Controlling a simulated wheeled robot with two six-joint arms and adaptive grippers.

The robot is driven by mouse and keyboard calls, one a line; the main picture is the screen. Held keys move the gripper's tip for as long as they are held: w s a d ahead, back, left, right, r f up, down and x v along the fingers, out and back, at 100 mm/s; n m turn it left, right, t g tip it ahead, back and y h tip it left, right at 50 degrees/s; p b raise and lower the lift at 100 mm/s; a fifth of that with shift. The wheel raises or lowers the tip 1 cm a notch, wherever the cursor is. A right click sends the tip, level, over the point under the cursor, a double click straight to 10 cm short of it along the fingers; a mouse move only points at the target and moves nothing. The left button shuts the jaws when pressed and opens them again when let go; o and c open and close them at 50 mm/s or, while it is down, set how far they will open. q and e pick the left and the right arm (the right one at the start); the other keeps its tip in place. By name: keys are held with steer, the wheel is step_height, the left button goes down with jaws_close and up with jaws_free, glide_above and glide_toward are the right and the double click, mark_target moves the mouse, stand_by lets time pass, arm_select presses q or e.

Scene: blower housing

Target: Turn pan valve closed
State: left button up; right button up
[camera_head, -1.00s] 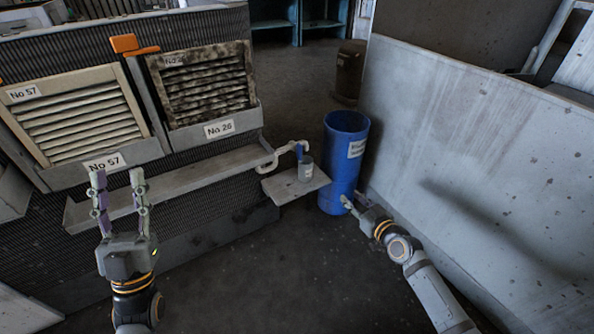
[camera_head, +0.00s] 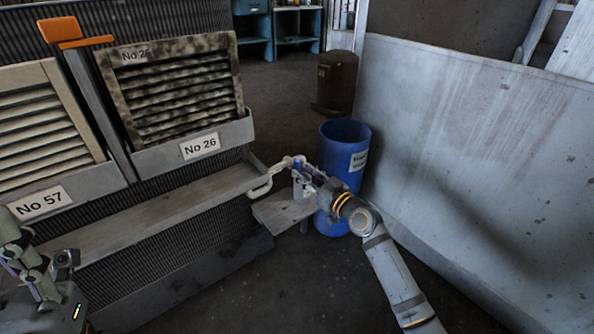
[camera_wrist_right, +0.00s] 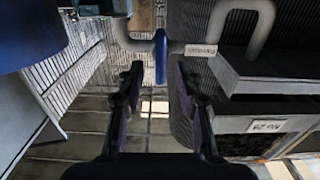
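The pan valve has a blue handle (camera_head: 297,163) on a pale pipe (camera_head: 262,188) at the right end of the long pan (camera_head: 165,212). My right gripper (camera_head: 304,172) is at the valve and covers part of it in the head view. In the right wrist view the blue handle (camera_wrist_right: 160,58) stands upright between the open fingertips of my right gripper (camera_wrist_right: 157,70), with gaps on both sides. I see no contact. My left gripper (camera_head: 25,255) is cut off at the left edge, far from the valve; its finger spacing is unclear.
A blue barrel (camera_head: 341,152) stands just behind my right gripper. A small plate (camera_head: 282,209) lies below the valve. Louvred panels labelled No 26 (camera_head: 182,90) and No 57 (camera_head: 45,120) are at left. A pale wall (camera_head: 470,150) bounds the right; floor is clear in front.

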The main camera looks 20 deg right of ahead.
mark_target(300, 169)
steer(key=x, duration=0.4)
steer(key=shift+b, duration=0.35)
steer(key=shift+c, duration=0.3)
jaws_close()
